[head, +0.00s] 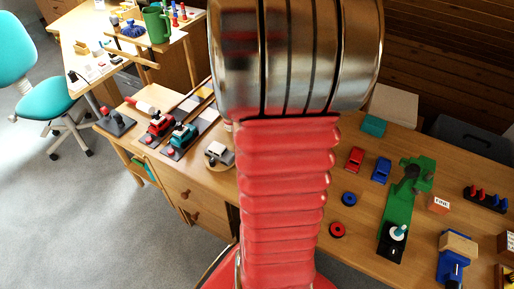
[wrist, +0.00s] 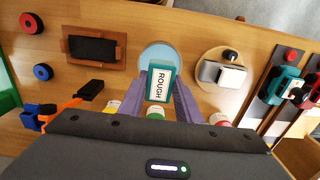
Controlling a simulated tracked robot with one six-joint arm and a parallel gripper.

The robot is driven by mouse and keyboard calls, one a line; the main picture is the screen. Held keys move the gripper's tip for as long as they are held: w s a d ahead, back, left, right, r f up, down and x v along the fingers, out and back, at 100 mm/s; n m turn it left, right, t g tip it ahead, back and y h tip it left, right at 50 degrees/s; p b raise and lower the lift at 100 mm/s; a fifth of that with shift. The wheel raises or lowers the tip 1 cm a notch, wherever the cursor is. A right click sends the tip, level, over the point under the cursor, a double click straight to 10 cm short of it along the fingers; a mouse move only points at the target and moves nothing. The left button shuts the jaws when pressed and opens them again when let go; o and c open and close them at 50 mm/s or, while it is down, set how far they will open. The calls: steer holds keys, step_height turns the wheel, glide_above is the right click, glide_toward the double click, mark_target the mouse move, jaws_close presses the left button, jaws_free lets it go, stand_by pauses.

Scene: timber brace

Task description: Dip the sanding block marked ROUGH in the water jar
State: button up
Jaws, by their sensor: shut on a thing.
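My gripper (wrist: 160,92) shows in the wrist view with its two purple fingers shut on the ROUGH sanding block (wrist: 159,84). The block has a teal edge and a white label reading ROUGH that faces the wrist camera. A round, pale blue vessel (wrist: 150,52), which looks like the water jar, lies under or just beyond the block. The block overlaps the jar's opening in the picture; I cannot tell its height above the water or whether it touches it. In the head view my arm hides the jar, the block and my gripper.
Near the jar are a round wooden board (wrist: 206,88) with a white block and a framed black pad (wrist: 93,48). Bottles with coloured caps (wrist: 156,112) stand close to my gripper. A block marked FINE (head: 439,205) sits right of a green tool (head: 400,205).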

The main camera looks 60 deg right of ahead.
steer(key=shift+f, duration=0.2)
steer(key=shift+f, duration=3.6)
steer(key=o, duration=1)
steer(key=shift+r, duration=0.15)
steer(key=shift+r, duration=3.4)
